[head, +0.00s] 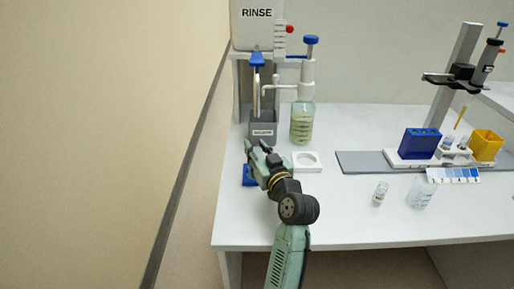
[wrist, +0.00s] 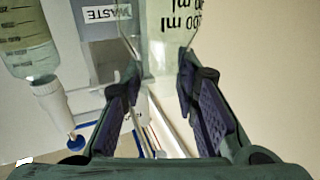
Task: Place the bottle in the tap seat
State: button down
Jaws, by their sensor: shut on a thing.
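My gripper (head: 258,150) is at the left of the bench, in front of the grey waste box (head: 263,131). In the wrist view my gripper (wrist: 160,80) has its fingers on either side of a clear bottle (wrist: 164,32) with black ml marks, which show upside down. The bottle's far end is cut off by the frame, and in the head view my gripper hides most of it. The rinse tank (head: 257,30) stands above the waste box, with a blue-handled tap (head: 257,60) under it. I cannot make out the tap seat clearly.
A pump bottle (head: 302,122) of pale green liquid stands right of the waste box. A white square holder (head: 296,167) with a round recess is right of my gripper. A blue item (head: 248,176) lies beneath it. A vial (head: 380,194) and beaker (head: 420,193) stand farther right.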

jog(key=shift+f, duration=0.1)
jog(key=c, duration=1.7)
grip_release()
jog(key=shift+f, duration=0.1)
jog(key=o, duration=0.5)
jog(key=shift+c, duration=0.2)
jog(key=shift+r, duration=0.3)
jog(key=b+v, duration=0.2)
jog(key=v, duration=1)
jog(key=shift+b, duration=0.4)
jog(key=shift+f, duration=0.1)
